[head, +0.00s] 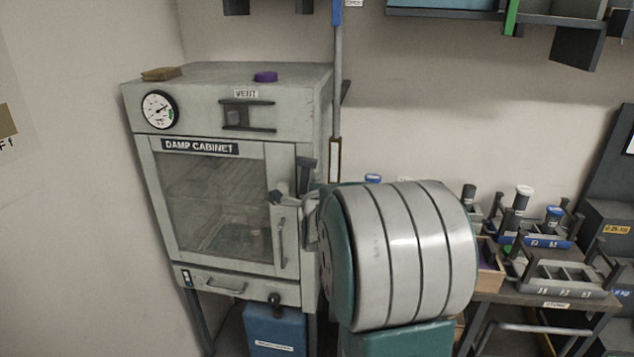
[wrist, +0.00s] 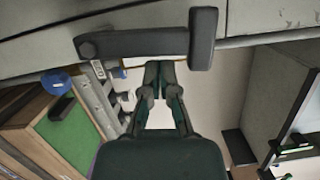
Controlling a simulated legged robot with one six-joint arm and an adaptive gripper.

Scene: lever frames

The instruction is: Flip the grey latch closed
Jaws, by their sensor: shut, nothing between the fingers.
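The grey latch (head: 307,172) is on the right side of the damp cabinet's (head: 140,190) front, near the door's right edge. Its dark bar stands roughly upright in the head view. In the wrist view the latch (wrist: 140,43) lies across the top, with a round pivot end at left and a thick block at right. My gripper (wrist: 160,68) is shut and empty, its fingertips at the middle of the latch bar's lower edge in the picture. I cannot tell whether they touch it. In the head view my arm hides most of the gripper.
The cabinet door has a glass window (head: 215,200) and a vertical handle (head: 281,243). A workbench (head: 550,298) with trays and bottles stands at the right. A vertical pole (head: 337,90) rises behind the cabinet's right side. A blue bin (head: 275,328) sits below it.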

